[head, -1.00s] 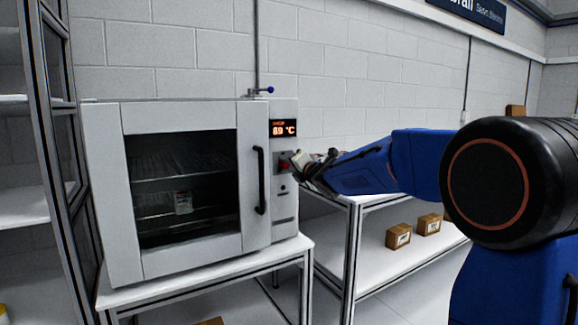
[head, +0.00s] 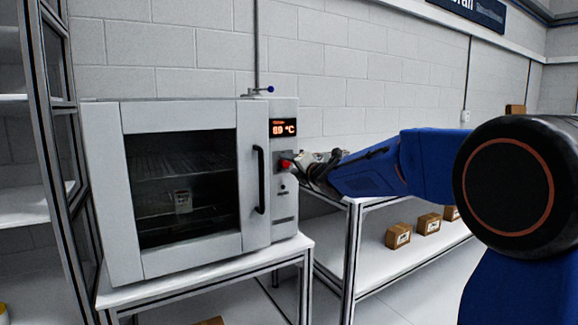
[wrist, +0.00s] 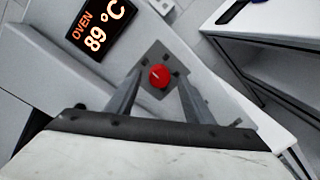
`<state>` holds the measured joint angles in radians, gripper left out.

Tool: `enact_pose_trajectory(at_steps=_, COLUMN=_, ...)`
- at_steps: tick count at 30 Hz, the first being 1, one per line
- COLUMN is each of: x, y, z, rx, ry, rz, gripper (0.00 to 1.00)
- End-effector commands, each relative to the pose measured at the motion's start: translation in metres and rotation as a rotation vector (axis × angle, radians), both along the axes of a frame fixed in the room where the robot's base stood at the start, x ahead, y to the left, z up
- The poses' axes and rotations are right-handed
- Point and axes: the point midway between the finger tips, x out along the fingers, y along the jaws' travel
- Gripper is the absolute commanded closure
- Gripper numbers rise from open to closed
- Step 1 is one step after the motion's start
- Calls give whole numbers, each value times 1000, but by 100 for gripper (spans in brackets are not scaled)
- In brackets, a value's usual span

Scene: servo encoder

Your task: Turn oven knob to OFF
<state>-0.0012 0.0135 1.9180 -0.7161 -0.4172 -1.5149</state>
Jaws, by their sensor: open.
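The oven (head: 108,180) is a white cabinet with a glass door, standing on a white bench. Its red knob (head: 286,164) is on the right-hand panel below the lit display. In the wrist view the red knob (wrist: 159,75) sits on a grey square plate, with a pale mark on its face. My gripper (wrist: 156,76) is open, with one finger on each side of the knob in that view. Gaps show between the fingers and the knob. In the head view my gripper (head: 301,164) is just right of the knob. I cannot tell any lettering around the knob.
The display (wrist: 97,31) reads OVEN 89 °C. A black door handle (head: 259,180) is left of the knob. A small container (head: 183,201) is inside the oven. Brown boxes (head: 398,236) lie on the shelf at right. A white bench (wrist: 262,20) shows at upper right.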

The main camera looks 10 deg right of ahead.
Motion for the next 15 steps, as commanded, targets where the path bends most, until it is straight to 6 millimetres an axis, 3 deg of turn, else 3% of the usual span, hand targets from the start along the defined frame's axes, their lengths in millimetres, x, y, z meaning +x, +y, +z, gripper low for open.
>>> enact_pose_trajectory(at_steps=15, x=-88, y=-24, z=4, rx=-1, ry=-2, rz=0, gripper=53)
